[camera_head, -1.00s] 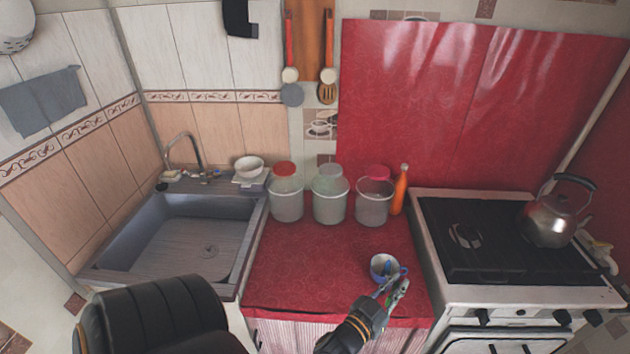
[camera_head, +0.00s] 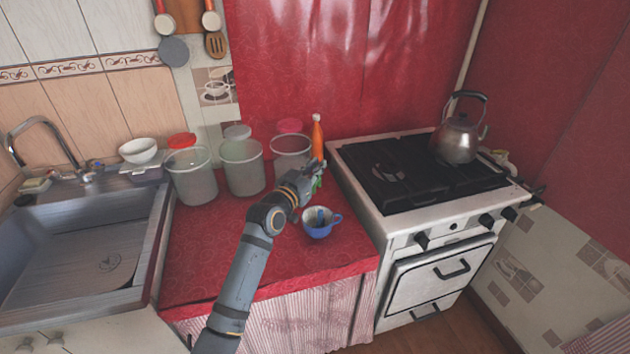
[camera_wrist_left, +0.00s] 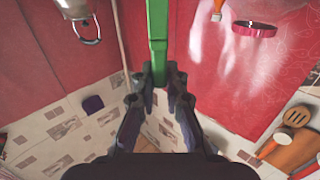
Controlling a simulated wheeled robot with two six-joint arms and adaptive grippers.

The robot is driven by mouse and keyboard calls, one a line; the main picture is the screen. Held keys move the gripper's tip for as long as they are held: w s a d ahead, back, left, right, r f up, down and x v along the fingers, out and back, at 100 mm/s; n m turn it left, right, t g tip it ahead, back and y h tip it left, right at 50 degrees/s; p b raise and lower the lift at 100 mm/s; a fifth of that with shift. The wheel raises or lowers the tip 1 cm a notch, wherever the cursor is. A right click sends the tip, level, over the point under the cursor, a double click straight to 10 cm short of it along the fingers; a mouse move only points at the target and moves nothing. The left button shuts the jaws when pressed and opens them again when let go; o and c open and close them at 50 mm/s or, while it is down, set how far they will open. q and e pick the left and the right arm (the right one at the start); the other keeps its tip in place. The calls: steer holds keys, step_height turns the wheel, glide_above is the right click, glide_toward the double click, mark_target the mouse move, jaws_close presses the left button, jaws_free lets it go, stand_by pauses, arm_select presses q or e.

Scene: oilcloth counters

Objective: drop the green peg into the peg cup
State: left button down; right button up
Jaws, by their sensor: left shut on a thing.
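The peg cup (camera_head: 317,230) is a blue cup with its handle to the right, upright on the red counter near its right side. Something dark blue sticks up inside it. My left gripper (camera_head: 312,176) is just behind and above the cup in the head view, apart from it. It is shut on the green peg (camera_head: 318,185), mostly hidden there by the gripper. In the left wrist view the green peg (camera_wrist_left: 157,35) stands out from between the fingertips (camera_wrist_left: 154,82). The cup does not show clearly in that view. My right gripper is out of view.
Several clear jars, one of them here (camera_head: 243,170), and an orange bottle (camera_head: 318,138) line the counter's back. A stove (camera_head: 400,205) with a kettle (camera_head: 458,140) stands right, a sink (camera_head: 85,255) left. The counter's (camera_head: 210,270) front left is clear.

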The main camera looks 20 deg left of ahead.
arm_select(q)
steer(key=shift+f, duration=0.15)
step_height(320, 180, down, 6)
steer(key=b, duration=0.5)
steer(key=shift+r, duration=0.2)
steer(key=c, duration=1.3)
jaws_free()
glide_toward(315, 185)
steer(key=shift+s+a+f, duration=0.2)
steer(key=shift+a+f, duration=0.2)
steer(key=shift+f, duration=0.25)
